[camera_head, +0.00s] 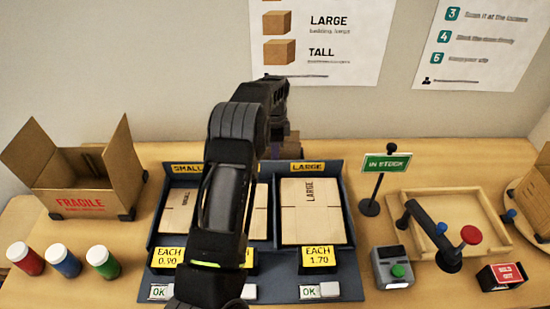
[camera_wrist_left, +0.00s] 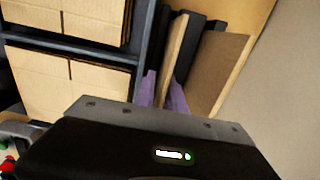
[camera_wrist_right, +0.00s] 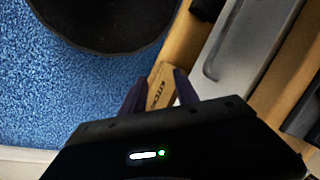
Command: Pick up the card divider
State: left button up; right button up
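A brown card divider (camera_wrist_left: 178,50) stands upright on edge in the left wrist view, among dark slots behind the tray. The purple fingers of my left gripper (camera_wrist_left: 163,92) lie along its two faces with no clear gap, so it looks shut on the panel. A second brown panel (camera_wrist_left: 222,72) leans just to the right. In the head view my left gripper (camera_head: 280,145) is behind the carton tray, and my arm hides most of the divider.
The blue tray (camera_head: 353,262) holds flat cartons. To its left are an open FRAGILE box (camera_head: 80,203) and several capped jars (camera_head: 65,262). To its right are an IN STOCK sign (camera_head: 388,162), a green-button device (camera_head: 392,268) and a wooden tray (camera_head: 475,215). A wall stands behind.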

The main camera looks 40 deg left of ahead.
pick_arm(q)
grip_shut()
dwell(0.5)
notch_tip(320, 180, up, 10)
jog(key=shift+r+b, duration=0.1)
jog(key=shift+b, duration=0.7)
